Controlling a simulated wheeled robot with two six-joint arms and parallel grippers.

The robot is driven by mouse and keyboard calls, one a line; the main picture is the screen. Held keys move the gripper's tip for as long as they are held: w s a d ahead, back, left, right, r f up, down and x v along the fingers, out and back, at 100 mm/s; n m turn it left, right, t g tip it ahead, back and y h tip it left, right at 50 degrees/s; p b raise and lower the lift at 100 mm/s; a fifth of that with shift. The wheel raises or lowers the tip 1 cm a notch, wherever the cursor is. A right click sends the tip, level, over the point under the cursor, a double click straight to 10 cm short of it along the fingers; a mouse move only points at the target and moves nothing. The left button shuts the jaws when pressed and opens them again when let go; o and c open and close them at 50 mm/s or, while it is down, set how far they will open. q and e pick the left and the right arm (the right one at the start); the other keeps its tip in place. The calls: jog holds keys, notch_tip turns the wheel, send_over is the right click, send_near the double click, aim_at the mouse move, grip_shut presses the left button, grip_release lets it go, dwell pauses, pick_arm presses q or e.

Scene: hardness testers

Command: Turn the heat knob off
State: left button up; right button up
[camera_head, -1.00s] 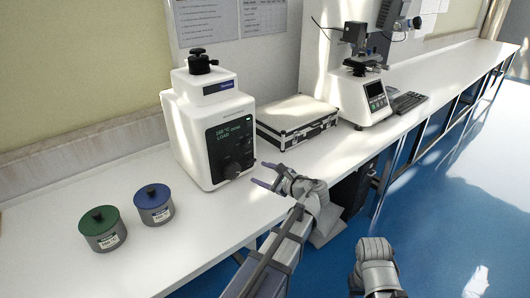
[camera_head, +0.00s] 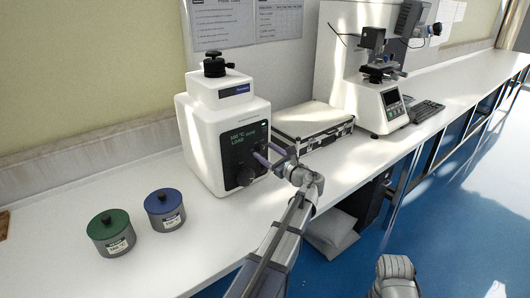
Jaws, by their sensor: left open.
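The white mounting press (camera_head: 205,140) stands on the bench with a black front panel and a small green display. The display shows a temperature in °C and the word LOAD, too small to read surely. A dark round knob (camera_head: 245,176) sits low on the panel; its pointer setting cannot be made out. My left gripper (camera_head: 265,154) is open and empty, its purple fingers in front of the panel's right part, just above and right of the knob. Whether they touch the panel cannot be told. My right gripper is not in view; only a grey part of my arm shows at the bottom right.
A green-lidded jar (camera_head: 110,233) and a blue-lidded jar (camera_head: 164,210) stand left of the press. A silver case (camera_head: 315,127) lies right of it, close behind my left gripper. The front bench is clear.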

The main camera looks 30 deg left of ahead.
pick_arm(q)
jog(key=shift+w+a, duration=0.2)
jog(key=shift+a, duration=0.3)
grip_shut()
dwell(0.3)
